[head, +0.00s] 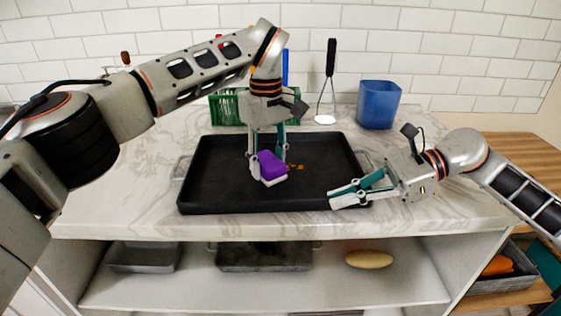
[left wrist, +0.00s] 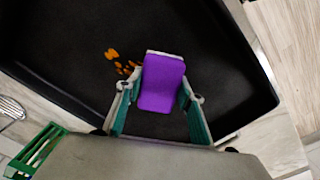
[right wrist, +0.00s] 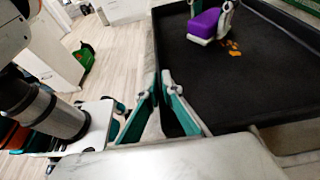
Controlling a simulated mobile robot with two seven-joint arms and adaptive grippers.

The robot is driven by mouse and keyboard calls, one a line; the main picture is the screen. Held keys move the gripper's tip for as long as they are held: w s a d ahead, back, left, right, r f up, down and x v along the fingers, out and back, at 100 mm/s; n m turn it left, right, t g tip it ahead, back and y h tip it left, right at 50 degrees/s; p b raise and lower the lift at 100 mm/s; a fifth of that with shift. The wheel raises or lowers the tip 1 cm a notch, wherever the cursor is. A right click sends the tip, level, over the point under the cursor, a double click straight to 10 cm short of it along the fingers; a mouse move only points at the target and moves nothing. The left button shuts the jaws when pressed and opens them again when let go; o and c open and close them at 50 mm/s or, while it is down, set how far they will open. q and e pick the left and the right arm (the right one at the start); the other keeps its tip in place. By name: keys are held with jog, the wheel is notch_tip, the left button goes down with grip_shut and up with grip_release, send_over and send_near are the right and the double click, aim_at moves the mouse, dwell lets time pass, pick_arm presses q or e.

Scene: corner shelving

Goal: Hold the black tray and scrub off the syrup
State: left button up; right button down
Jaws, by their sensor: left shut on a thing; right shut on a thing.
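The black tray (head: 225,185) lies flat on the marble counter. My left gripper (head: 268,168) is over the middle of the tray, shut on a purple sponge (head: 272,166) with a pale underside. The sponge also shows between the fingers in the left wrist view (left wrist: 162,82). Orange-brown syrup spots (head: 296,167) are on the tray floor right beside the sponge; they also show in the left wrist view (left wrist: 118,62). My right gripper (head: 345,195) is shut on the tray's near right rim, with one finger on either side of the wall in the right wrist view (right wrist: 172,100).
The shelf below holds a grey pan (head: 145,257), a dark tray (head: 265,258) and a yellow oval object (head: 369,259).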

pick_arm(q)
jog(key=shift+a, duration=1.15)
jog(key=shift+r, duration=3.75)
pick_arm(e)
jog(key=c, duration=2.2)
grip_release()
jog(key=shift+o, duration=0.2)
